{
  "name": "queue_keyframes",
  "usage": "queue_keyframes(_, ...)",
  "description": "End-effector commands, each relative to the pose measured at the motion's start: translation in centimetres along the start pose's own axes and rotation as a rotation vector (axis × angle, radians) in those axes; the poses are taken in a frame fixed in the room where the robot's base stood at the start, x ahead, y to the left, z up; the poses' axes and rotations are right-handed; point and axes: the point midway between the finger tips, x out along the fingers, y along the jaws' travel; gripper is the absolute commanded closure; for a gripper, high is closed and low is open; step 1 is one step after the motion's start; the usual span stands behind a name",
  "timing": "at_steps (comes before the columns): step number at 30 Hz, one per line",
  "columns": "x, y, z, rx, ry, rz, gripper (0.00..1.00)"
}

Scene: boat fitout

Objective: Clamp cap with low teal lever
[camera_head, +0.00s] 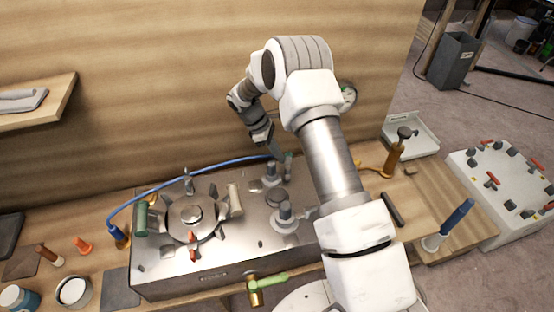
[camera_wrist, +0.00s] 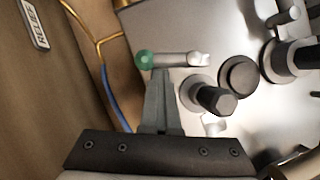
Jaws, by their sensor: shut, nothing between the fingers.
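A lever with a teal-green end (camera_wrist: 145,60) and a pale metal shaft lies across the wrist view. It appears as a small green upright shape in the head view (camera_head: 289,160). My gripper (camera_wrist: 160,72) is shut and empty. Its fingertips show right at the lever's shaft, just beside the green end; I cannot tell if they touch. In the head view my gripper (camera_head: 275,152) is over the back right of the metal box. A round cap (camera_head: 191,212) with clamps around it sits on the box's left half; a green cylinder (camera_head: 141,220) stands at its left.
Dark-topped metal posts (camera_wrist: 215,99) stand close to the right of my fingers. A blue hose (camera_head: 180,176) runs along the back of the metal box (camera_head: 180,280). A green-handled brass valve (camera_head: 257,292) sticks out in front. The wooden wall (camera_head: 180,90) is close behind.

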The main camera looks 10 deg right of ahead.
Motion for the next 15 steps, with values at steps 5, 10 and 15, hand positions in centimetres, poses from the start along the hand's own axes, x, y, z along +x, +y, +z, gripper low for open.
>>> queue_keyframes(5, 0.7, 0.7, 0.5, 0.155, 0.001, -0.073, 1.00)
queue_keyframes(10, 0.9, 1.1, 1.2, 0.301, 0.002, -0.145, 1.00)
queue_keyframes(15, 1.2, 1.3, 1.9, 0.444, 0.002, -0.217, 1.00)
